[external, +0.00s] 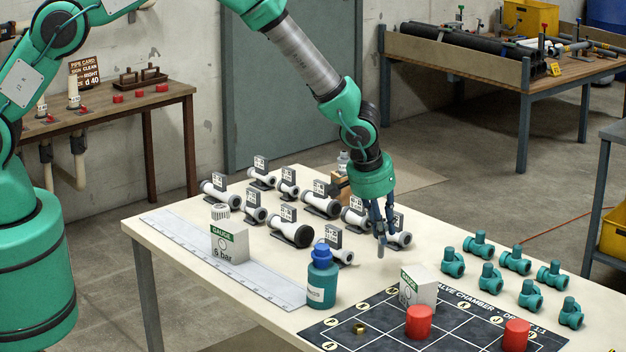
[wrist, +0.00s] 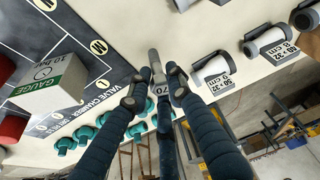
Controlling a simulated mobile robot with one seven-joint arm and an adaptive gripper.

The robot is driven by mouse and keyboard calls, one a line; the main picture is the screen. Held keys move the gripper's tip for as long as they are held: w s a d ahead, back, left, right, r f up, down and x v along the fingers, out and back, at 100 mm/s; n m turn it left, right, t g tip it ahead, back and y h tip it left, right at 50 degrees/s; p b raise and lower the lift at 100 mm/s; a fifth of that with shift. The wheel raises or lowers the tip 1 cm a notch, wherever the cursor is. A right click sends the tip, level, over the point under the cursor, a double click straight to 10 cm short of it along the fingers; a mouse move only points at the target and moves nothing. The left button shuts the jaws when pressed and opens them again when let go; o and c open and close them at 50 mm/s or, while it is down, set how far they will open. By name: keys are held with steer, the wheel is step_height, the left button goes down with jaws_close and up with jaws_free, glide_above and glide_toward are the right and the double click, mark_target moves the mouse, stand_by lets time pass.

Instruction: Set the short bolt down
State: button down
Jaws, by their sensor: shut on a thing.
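The short bolt is a small grey metal piece (wrist: 154,62) in the wrist view, held between the fingers of my gripper (wrist: 155,92). The bolt's grey end (external: 381,251) sticks out below the fingertips. I cannot tell whether it touches the tabletop.
White pipe pieces with labels (external: 290,226) stand left of the gripper. Several teal valves (external: 490,277) stand at right. A gauge box (external: 418,287), red cylinders (external: 418,322) and a brass fitting (external: 360,329) are on the dark chart (external: 390,336). A teal bottle (external: 322,282) stands nearby.

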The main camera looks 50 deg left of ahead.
steer(key=w, duration=0.1)
steer(key=w+d, duration=0.1)
steer(key=w, duration=0.1)
steer(key=w+d, duration=0.1)
steer(key=w, duration=0.1)
steer(key=shift+d+f, duration=0.15)
steer(key=shift+f, duration=0.1)
steer(key=shift+f, duration=0.1)
steer(key=shift+s+f, duration=0.1)
steer(key=shift+f, duration=1.55)
steer(key=shift+f, duration=0.15)
steer(key=c, duration=1.6)
jaws_free()
steer(key=shift+o, duration=0.2)
